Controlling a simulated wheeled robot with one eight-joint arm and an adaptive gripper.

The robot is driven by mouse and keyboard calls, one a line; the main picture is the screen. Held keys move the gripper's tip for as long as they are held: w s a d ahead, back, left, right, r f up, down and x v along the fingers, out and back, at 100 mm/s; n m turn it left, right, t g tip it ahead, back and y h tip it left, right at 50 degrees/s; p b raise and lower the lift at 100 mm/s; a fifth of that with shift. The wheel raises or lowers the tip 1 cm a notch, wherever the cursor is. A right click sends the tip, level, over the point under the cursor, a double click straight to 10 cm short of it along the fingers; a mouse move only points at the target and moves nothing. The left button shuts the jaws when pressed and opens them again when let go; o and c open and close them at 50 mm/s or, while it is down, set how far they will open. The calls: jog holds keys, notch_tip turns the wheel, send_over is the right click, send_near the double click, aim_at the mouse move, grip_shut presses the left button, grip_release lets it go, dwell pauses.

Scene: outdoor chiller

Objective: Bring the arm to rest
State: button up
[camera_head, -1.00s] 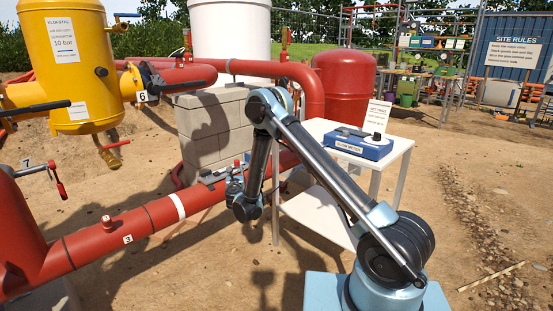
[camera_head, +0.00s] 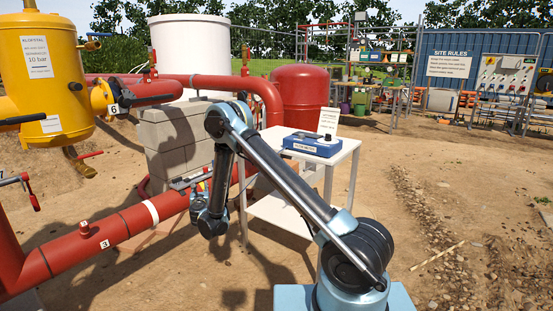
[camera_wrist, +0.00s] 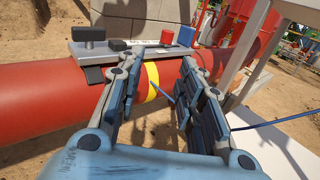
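Behind and below the fingers is the red pipe (camera_wrist: 45,95) with a yellow band (camera_wrist: 151,80). A grey plate (camera_wrist: 125,48) with small dark and coloured parts lies along the top of the pipe. I cannot tell whether the fingers touch anything. In the head view the gripper's fingers are hard to make out behind the arm.
The white table (camera_head: 347,150) with a blue device (camera_head: 312,145) stands close right of my arm. The red pipe (camera_head: 125,222) runs at left; grey blocks (camera_head: 181,140) and a yellow tank (camera_head: 42,75) stand behind. A blue cable (camera_wrist: 275,122) crosses the wrist view. Open sandy ground lies right.

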jog(key=w+d+r+m+g+h, duration=0.1)
jog(key=w+d+r+m+h, duration=0.15)
jog(key=d+r+m, duration=0.65)
jog(key=w+d+r+m+g+h, duration=0.1)
jog(key=w+d+r+m+h, duration=0.3)
jog(key=d, duration=0.9)
jog(key=s+d+r+m+g+h, duration=0.1)
jog(key=s+d+r+m+g, duration=0.4)
jog(key=d, duration=0.6)
jog(key=s+d+r+m+h, duration=0.1)
jog(key=s+d+r+m, duration=0.2)
jog(key=s+d, duration=0.55)
jog(key=s+d+m+g, duration=0.5)
jog(key=s+d+m, duration=0.4)
jog(key=s+d, duration=0.75)
jog(key=s+f+m+g+y, duration=0.1)
jog(key=s+f+m, duration=0.3)
jog(key=s, duration=0.8)
jog(key=s+f+m+g+y, duration=0.2)
jog(key=s+f+m+y, duration=0.1)
jog(key=s, duration=0.9)
notch_tip(320, 180, down, 2)
jog(key=shift+s+a+m, duration=0.2)
jog(key=shift+a+m, duration=0.15)
jog(key=shift+m, duration=0.45)
